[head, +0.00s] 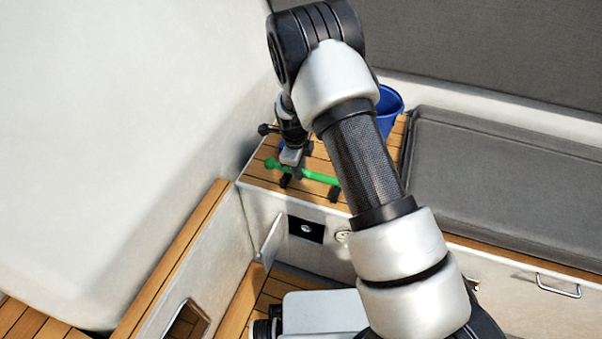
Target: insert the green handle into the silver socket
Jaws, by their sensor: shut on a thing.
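The green handle (318,176) is a slim bar at the wood-topped bench corner, running from upper left to lower right, with a rounded left end. My gripper (291,165) is over its left part and shut on it. Small black blocks show under or beside the bar; I cannot tell whether it still touches them. A silver round fitting, which looks like the silver socket (306,229), sits in a black recess on the bench's front face, below the handle. My arm hides part of the area to the right.
A blue bucket (390,101) stands behind my arm on the wood top. A grey cushion (500,185) covers the bench at right. A second round fitting (343,237) is right of the recess. A small white panel (271,239) juts out at its left.

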